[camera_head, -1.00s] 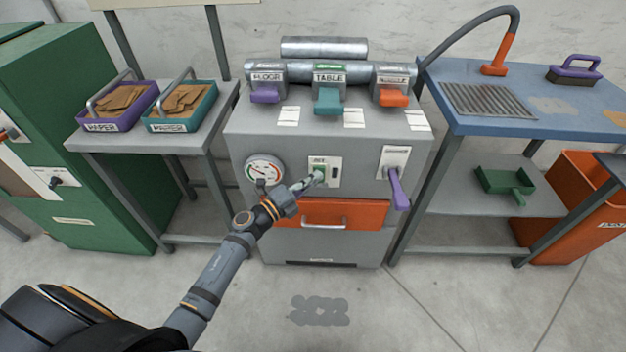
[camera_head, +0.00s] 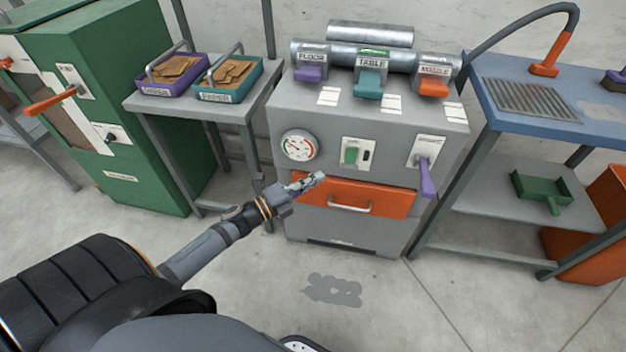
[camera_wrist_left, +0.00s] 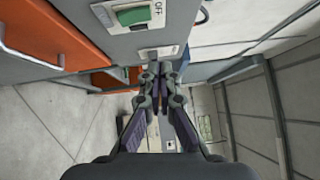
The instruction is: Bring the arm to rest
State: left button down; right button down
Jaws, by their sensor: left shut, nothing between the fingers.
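My left gripper (camera_head: 308,184) is shut and empty. In the head view it is in front of the grey machine (camera_head: 385,140), over the left part of its orange drawer (camera_head: 390,197) and below the green switch (camera_head: 351,155). In the left wrist view my gripper (camera_wrist_left: 160,68) has its fingertips together, with the green switch (camera_wrist_left: 132,16) and its OFF label at the top, clear of the fingers. I cannot tell how far the fingertips are from the drawer front. My right gripper is in neither view.
The machine has a round gauge (camera_head: 298,146), a purple lever (camera_head: 425,178) and three coloured handles on top, the middle one teal (camera_head: 368,84). A side table with two paper trays (camera_head: 228,78) stands left, a blue workbench (camera_head: 560,113) right.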

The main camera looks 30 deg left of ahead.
pick_arm(q)
jog(key=shift+s+a, duration=0.1)
jog(key=shift+a, duration=0.1)
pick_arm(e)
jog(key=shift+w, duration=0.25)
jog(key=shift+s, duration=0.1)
